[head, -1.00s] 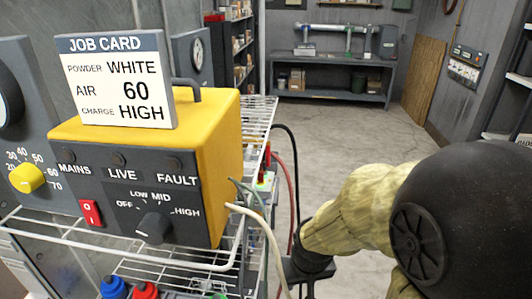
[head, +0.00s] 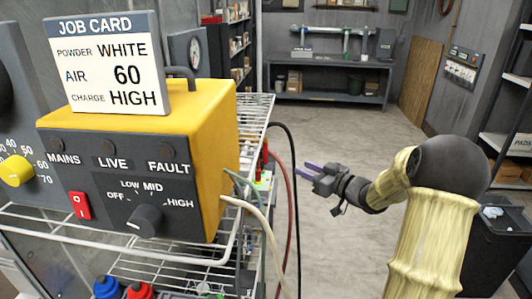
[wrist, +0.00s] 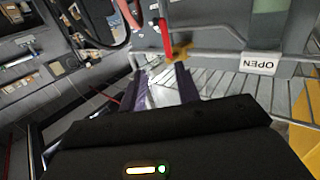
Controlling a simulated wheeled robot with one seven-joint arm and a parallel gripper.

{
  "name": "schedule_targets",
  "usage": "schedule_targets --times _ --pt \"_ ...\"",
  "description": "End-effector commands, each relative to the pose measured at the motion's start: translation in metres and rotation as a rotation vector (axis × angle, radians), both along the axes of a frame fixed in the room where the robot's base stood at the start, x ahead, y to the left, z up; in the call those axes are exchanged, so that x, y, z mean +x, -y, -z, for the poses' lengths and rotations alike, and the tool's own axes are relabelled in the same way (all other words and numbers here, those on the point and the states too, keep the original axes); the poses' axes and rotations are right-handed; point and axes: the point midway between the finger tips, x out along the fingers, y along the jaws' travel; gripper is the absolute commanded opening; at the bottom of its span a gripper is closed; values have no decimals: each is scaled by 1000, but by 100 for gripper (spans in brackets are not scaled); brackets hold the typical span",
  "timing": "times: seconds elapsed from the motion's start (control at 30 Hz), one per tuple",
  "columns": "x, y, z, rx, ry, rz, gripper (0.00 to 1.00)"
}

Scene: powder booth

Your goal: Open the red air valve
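The red air valve shows in the wrist view as a red lever (wrist: 165,38) on a brass-coloured body (wrist: 181,50), against a grey rail. A white label reading OPEN (wrist: 260,63) sits to its right and looks upside down. In the head view a small red part (head: 265,151) shows at the rack's right edge, but I cannot tell surely whether it is the lever. My gripper (head: 312,171) is in the air right of the rack. Its purple fingers (wrist: 162,82) are apart with nothing held, pointing toward the valve and short of it.
A yellow control box (head: 205,130) with a job card (head: 110,65) stands on the wire rack (head: 215,262). Red and black hoses (head: 289,205) hang at the rack's right side, near my gripper. The floor (head: 340,130) beyond is clear.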

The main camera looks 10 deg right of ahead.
Motion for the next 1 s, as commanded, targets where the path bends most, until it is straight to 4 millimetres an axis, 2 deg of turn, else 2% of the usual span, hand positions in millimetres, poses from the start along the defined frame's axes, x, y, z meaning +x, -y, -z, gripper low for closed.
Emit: schedule_targets --times 0.1,0.57,0.77,1.0 --pt "-6 8 -3 38 40 -65 32" --pt "-5 5 -5 45 49 -81 32" --pt "12 -9 -6 46 48 -83 32" --pt "45 -37 -7 45 49 -85 32"
